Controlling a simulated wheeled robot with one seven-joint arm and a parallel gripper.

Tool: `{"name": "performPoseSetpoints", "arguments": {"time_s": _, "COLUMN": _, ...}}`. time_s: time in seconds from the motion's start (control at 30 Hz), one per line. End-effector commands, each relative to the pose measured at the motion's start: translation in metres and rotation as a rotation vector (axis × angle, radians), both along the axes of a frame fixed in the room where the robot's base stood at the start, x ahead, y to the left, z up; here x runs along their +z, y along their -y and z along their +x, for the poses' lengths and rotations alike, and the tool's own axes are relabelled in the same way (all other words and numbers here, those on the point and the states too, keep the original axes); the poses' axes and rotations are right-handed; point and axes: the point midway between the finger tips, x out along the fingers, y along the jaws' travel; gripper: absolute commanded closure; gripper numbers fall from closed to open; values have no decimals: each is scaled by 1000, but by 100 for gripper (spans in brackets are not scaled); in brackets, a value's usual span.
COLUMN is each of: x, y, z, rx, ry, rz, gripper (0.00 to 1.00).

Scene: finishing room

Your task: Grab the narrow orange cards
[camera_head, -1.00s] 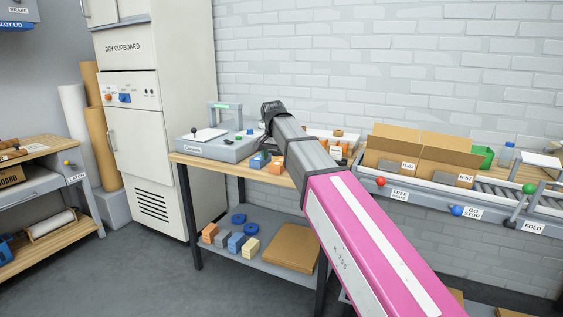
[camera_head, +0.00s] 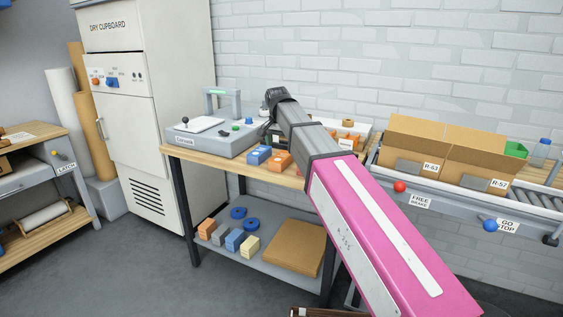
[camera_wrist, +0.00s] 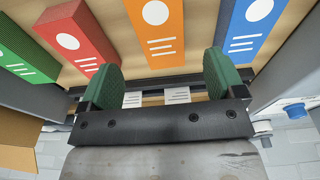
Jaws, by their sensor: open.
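A narrow orange card stack (camera_head: 278,160) lies on the wooden tabletop, just right of a blue one (camera_head: 259,155) in the head view. In the wrist view the orange stack (camera_wrist: 156,34), with a white circle and white lines, is at the top centre, between red (camera_wrist: 78,36) and blue neighbours. My gripper (camera_wrist: 162,78) is open and empty. Its two green fingers are apart, with the near end of the orange stack showing above the gap between them. They do not appear to touch it. In the head view my arm hides part of the table and the fingertips are not clear.
A green stack (camera_wrist: 22,58) lies beyond the red one in the wrist view. A grey machine (camera_head: 215,138) stands at the table's left end. A white tray (camera_head: 352,128) is behind my arm. Cardboard boxes (camera_head: 480,152) stand on the conveyor to the right. Coloured blocks lie on the lower shelf.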

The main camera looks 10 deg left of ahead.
Motion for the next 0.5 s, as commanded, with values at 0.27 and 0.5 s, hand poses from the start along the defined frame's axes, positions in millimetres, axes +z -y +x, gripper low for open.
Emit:
{"name": "performPoseSetpoints", "arguments": {"time_s": 0.27, "x": -23, "y": 1, "z": 3, "rx": 0, "ry": 0, "rz": 0, "gripper": 12}}
{"name": "performPoseSetpoints", "arguments": {"time_s": 0.5, "x": -48, "y": 1, "z": 7, "rx": 0, "ry": -2, "rz": 0, "gripper": 12}}
